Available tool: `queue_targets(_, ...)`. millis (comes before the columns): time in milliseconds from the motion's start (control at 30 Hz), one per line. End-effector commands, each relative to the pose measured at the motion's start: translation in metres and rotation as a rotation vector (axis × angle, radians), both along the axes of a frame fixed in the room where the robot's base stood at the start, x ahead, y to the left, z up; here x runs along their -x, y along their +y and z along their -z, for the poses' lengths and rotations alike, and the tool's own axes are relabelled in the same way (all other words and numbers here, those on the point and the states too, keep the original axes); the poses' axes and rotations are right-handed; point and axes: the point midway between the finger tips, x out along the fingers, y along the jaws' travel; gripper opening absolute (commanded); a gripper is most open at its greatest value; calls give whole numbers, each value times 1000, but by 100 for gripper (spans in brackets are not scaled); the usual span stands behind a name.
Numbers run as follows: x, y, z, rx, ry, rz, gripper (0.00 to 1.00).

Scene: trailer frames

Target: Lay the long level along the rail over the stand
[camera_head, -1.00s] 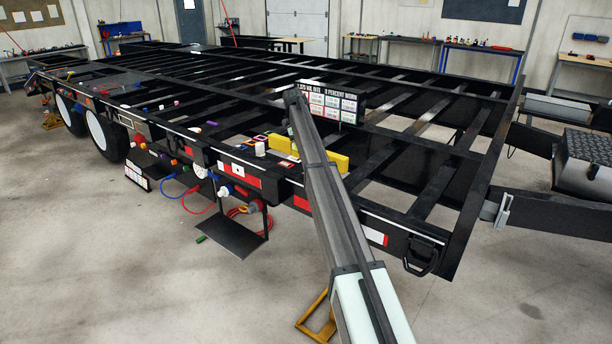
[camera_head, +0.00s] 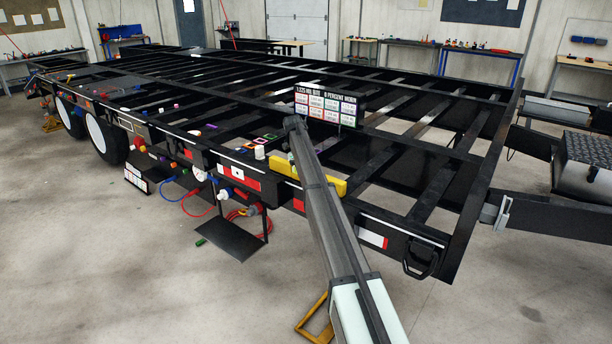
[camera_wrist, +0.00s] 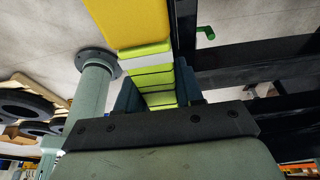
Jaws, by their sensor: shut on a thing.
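The long yellow level (camera_head: 333,186) lies lengthwise along the near side rail (camera_head: 400,236) of the black trailer frame, partly hidden by my arm. It also shows in the wrist view (camera_wrist: 132,20), running up between the fingers. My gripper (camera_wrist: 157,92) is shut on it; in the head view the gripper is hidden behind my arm. I cannot tell whether the level touches the rail. An orange stand (camera_head: 313,320) is on the floor below the near end of the rail, partly hidden by my arm.
A sign board (camera_head: 330,107) stands on the frame just behind the level. Small coloured items and a white cup-like item (camera_head: 260,152) sit left of the level. Red and blue hoses (camera_head: 197,203) hang below the rail. The rail right of the level is clear.

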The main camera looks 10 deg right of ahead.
Motion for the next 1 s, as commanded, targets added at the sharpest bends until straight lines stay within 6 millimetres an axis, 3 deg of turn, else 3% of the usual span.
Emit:
queue_targets(133,0,0,2,0,0,0,0)
queue_targets(167,0,0,3,0,0,0,37)
queue_targets(400,0,0,2,0,0,0,60)
queue_targets(767,-1,0,-3,1,-1,0,62)
queue_targets(1000,-10,8,-36,0,-1,0,62)
